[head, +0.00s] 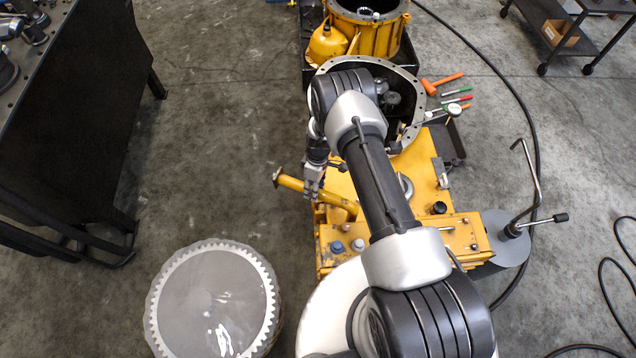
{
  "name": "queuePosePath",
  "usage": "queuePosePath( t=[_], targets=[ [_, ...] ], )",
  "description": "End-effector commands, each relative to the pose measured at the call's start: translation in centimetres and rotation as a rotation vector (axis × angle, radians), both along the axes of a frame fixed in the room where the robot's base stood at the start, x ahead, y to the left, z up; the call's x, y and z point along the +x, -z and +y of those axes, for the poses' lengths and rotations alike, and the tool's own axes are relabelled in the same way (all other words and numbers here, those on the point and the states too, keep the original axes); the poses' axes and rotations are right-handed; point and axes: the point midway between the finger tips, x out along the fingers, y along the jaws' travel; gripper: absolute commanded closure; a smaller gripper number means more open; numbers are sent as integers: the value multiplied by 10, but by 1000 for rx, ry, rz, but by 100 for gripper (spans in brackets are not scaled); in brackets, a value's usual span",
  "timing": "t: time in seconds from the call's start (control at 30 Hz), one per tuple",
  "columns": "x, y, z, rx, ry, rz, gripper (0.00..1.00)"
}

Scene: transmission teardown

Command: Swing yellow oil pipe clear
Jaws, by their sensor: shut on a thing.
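The yellow oil pipe (326,193) sticks out to the left from the side of the yellow transmission housing (408,166), its flanged free end over the floor. My gripper (312,188) points down over the pipe, left of the housing, and is shut on the pipe partway along it. The fingertips are small in the picture and partly cover the pipe. The pipe's right end runs to the housing's left edge, close to my arm; whether it is still joined there cannot be told. My arm hides much of the housing's middle.
A large toothed gear disc (213,300) stands at the lower left. A dark bench (75,110) is at the left. An orange mallet and hand tools (457,105) lie right of the open ring flange. A grey round stand (505,245) is at the right. The floor left of the pipe is clear.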

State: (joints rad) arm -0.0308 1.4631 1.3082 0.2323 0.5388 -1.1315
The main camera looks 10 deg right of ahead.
Motion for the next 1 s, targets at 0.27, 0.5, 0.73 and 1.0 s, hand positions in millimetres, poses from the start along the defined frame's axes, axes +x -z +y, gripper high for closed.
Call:
queuePosePath(
  t=[0.27,0.5,0.73,1.0],
  targets=[
    [-8,0,6,-1,-66,1,100],
    [-9,0,6,0,-74,1,100],
    [-9,0,6,0,-73,1,67],
    [-9,0,6,0,-72,1,49]
  ],
)
